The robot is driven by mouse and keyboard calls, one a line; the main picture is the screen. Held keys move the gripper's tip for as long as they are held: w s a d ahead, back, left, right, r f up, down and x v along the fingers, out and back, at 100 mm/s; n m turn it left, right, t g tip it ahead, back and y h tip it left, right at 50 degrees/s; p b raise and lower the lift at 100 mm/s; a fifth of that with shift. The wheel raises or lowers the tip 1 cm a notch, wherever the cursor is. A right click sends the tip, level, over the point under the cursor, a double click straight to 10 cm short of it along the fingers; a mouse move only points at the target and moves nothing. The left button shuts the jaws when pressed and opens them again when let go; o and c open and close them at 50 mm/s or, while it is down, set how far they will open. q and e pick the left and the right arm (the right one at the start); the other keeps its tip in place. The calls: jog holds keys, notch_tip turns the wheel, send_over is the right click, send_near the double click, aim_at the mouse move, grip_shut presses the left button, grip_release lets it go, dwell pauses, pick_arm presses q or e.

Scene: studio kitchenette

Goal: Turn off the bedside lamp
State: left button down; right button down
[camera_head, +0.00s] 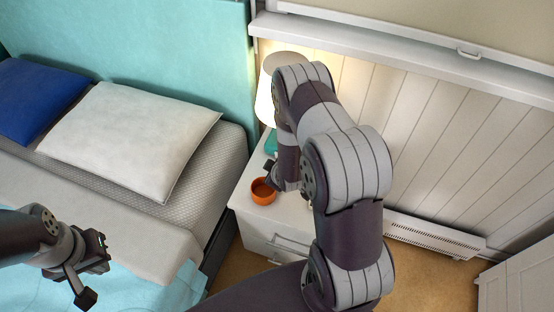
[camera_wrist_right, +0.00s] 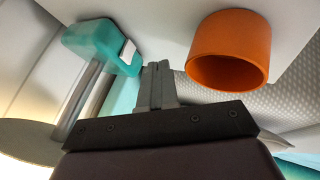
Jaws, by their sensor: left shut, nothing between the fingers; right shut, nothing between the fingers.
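The bedside lamp (camera_head: 266,100) stands on the white nightstand (camera_head: 244,199); its shade and the wall behind it glow. My right arm hides much of it in the head view. In the wrist view, which is turned over, its teal base (camera_wrist_right: 90,42) with a white switch-like piece (camera_wrist_right: 128,51) is at upper left, and its shade (camera_wrist_right: 25,140) is at lower left. My right gripper (camera_wrist_right: 158,72) is shut and empty, with its tips beside the base, apparently apart from it. My left gripper (camera_head: 92,268) is shut and empty over the bed.
An orange cup (camera_head: 263,192) stands on the nightstand near my right gripper; it is also close in the wrist view (camera_wrist_right: 229,50). The bed with a white pillow (camera_head: 130,138) and a blue pillow (camera_head: 35,100) fills the left. A panelled wall (camera_head: 430,130) is behind.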

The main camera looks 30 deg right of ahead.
jog(key=x, duration=0.4)
jog(key=shift+f+b, duration=0.15)
jog(key=shift+b, duration=0.2)
jog(key=shift+w+d+r, duration=0.25)
jog(key=shift+w+d, duration=0.15)
jog(key=shift+d, duration=0.15)
jog(key=shift+w+d+r, duration=0.2)
jog(key=shift+w+d, duration=0.2)
jog(key=shift+d, duration=0.1)
jog(key=shift+w+d, duration=0.4)
jog(key=shift+d, duration=0.05)
jog(key=shift+r, duration=0.1)
jog(key=shift+w+d+r+p, duration=0.1)
jog(key=shift+w+r+p, duration=0.1)
jog(key=shift+p, duration=0.15)
jog(key=shift+d+y, duration=0.15)
jog(key=shift+y, duration=0.15)
jog(key=shift+f, duration=0.1)
